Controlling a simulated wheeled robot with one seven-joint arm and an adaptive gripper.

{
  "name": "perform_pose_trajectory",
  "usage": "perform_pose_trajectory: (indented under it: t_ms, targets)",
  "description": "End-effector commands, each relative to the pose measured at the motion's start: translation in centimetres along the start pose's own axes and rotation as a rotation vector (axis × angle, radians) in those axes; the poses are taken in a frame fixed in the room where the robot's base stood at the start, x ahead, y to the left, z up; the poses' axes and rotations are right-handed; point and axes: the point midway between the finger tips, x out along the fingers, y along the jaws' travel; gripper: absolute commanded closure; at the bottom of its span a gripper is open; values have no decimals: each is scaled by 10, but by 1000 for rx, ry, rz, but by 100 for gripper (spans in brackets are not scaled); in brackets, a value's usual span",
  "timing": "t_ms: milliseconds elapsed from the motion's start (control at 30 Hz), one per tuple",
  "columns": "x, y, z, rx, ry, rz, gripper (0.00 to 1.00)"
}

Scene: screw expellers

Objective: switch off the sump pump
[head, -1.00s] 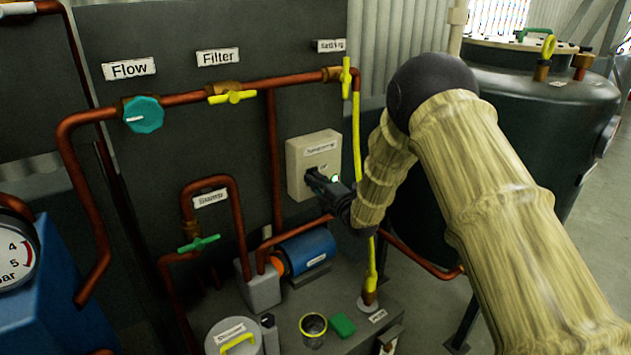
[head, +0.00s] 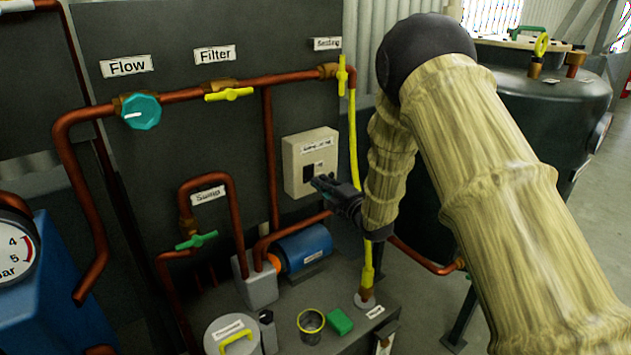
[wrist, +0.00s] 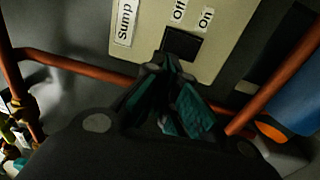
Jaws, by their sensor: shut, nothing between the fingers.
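The sump pump switch box (head: 312,150) is a beige box on the dark panel, with a printed label and a dark switch (head: 308,174) low on its face. In the wrist view the box (wrist: 222,62) carries a "Sump" label, and "Off" and "On" marks sit beside the black switch (wrist: 182,43). My gripper (head: 318,183) is shut and empty, just in front of the switch and slightly low. In the wrist view its closed fingertips (wrist: 168,68) lie just below the switch and cover its lower edge. I cannot tell whether they touch, or which position the switch is in.
Copper pipes (head: 268,150) run beside and below the box. A yellow hose (head: 353,150) hangs just right of it. The blue pump (head: 303,247) sits below, with a cup (head: 310,322) and green block (head: 340,321) on the base. A dark tank (head: 535,120) stands right.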

Motion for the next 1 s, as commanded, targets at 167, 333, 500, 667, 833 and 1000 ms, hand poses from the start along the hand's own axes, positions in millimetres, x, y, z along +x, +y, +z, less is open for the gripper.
perform_pose_trajectory:
  t_ms: [167, 333, 500, 667, 833, 1000]
  targets:
    - [-35, 5, 5, 1, -9, -2, 100]
    - [-55, 9, 4, 0, -6, -1, 100]
    - [-64, 11, 3, 1, -4, 0, 100]
    - [-65, 12, 2, 1, -4, 0, 100]
    - [-65, 12, 2, 1, -3, 0, 100]
    - [-73, -4, 3, 53, -28, -35, 100]
